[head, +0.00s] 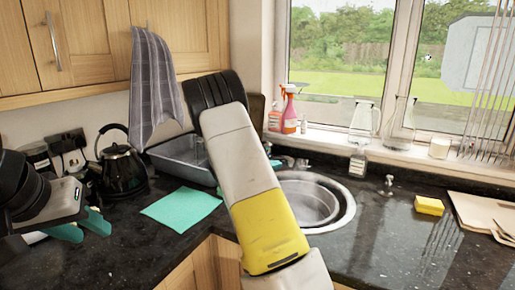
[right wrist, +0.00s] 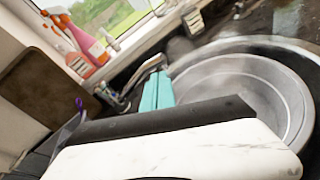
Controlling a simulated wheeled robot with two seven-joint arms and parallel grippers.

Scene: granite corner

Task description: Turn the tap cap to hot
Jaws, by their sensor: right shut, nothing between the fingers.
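The chrome tap (head: 299,163) stands at the back edge of the round sink (head: 345,222), partly hidden by my right arm in the head view. In the right wrist view, chrome tap parts (right wrist: 150,66) show just behind and beside the fingers. My right gripper (right wrist: 156,92) has its teal fingers together with nothing between them, close to the tap; contact cannot be told. The cap's hot or cold position is not readable. My left gripper (head: 82,228) is at the far left over the counter, its teal fingers apart and empty.
A kettle (head: 121,168), a teal cloth (head: 181,208) and a grey basin (head: 180,158) are left of the sink. Spray bottles (head: 289,112) and glass bottles (head: 361,122) stand on the sill. A yellow sponge (head: 429,205) and boards (head: 480,213) lie right, with bare counter in front.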

